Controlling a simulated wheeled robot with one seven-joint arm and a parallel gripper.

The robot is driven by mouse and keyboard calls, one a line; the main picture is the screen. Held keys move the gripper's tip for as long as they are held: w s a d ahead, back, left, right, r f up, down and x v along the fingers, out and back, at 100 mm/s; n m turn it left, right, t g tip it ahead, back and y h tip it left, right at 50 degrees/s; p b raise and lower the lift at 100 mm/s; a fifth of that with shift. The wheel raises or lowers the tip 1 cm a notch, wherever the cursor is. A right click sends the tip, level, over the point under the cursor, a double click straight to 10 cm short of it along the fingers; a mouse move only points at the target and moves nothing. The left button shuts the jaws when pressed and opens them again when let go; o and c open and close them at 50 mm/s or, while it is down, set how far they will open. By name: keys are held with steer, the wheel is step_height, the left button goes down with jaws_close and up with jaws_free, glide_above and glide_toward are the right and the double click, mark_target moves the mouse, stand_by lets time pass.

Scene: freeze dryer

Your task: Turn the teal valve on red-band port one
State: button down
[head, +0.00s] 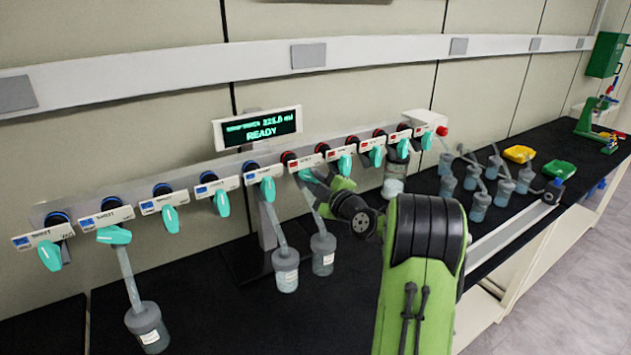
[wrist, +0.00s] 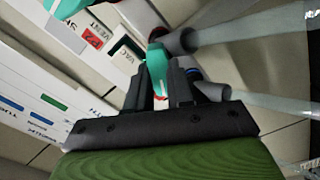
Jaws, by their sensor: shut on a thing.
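The manifold carries a row of ports, blue-banded on the left and red-banded on the right. The leftmost red-band port (head: 288,157) has a teal valve (head: 307,175) below its label. My gripper (head: 318,180) reaches in from the right and is shut on this valve, partly hiding it in the head view. In the wrist view, the teal valve (wrist: 156,64) stands between my two dark fingers (wrist: 160,88). The neighbouring red-band valve (head: 345,164) is just to the right of my gripper, and a blue-band valve (head: 267,189) hangs to the left.
A flask (head: 322,254) and another flask (head: 285,270) hang below, close to my wrist. The display (head: 258,128) behind reads READY. Several flasks, a yellow tray (head: 518,153) and a green tray (head: 559,169) are at the right.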

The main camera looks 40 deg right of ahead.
steer(key=m+b, duration=0.2)
steer(key=shift+f+b, duration=0.2)
steer(key=shift+b, duration=0.15)
steer(key=m+b, duration=0.2)
steer(key=shift+m, duration=0.3)
steer(key=m+b, duration=0.2)
steer(key=m, duration=0.1)
steer(key=shift+a+m+b, duration=0.1)
steer(key=shift+m+b, duration=0.7)
steer(key=shift+m, duration=1.3)
steer(key=c, duration=1)
jaws_free()
steer(key=shift+r, duration=0.1)
